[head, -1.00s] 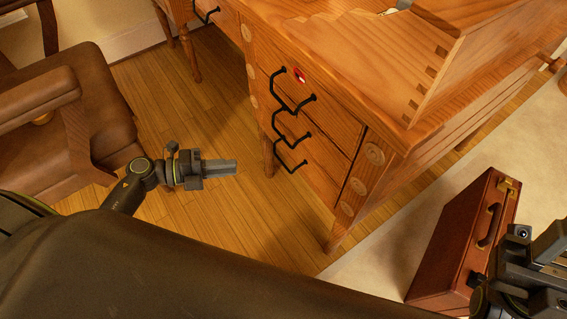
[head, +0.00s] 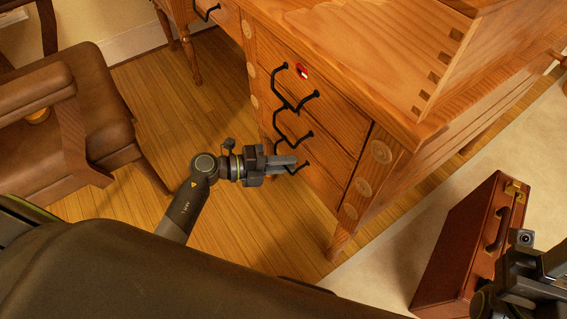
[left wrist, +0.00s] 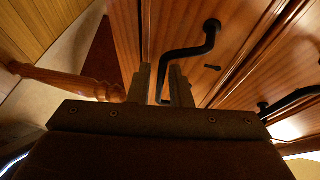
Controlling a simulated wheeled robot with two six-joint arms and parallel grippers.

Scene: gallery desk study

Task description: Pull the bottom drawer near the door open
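The wooden desk's drawer stack faces me in the head view, with black bar handles one above another. The bottom drawer (head: 322,184) is closed, and its black handle (head: 305,166) is partly hidden behind my left gripper (head: 292,162). In the left wrist view, that handle (left wrist: 185,53) runs down between the two fingers of my left gripper (left wrist: 161,82). The fingers stand apart with a gap around the bar, so the gripper looks open. My right gripper (head: 553,262) is at the lower right edge, partly cut off, away from the drawers.
A brown leather chair (head: 95,125) stands at the left. A reddish-brown briefcase (head: 455,250) stands on the pale rug (head: 385,245) at the right, close to my right gripper. Bare wooden floor (head: 190,110) lies left of the drawers.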

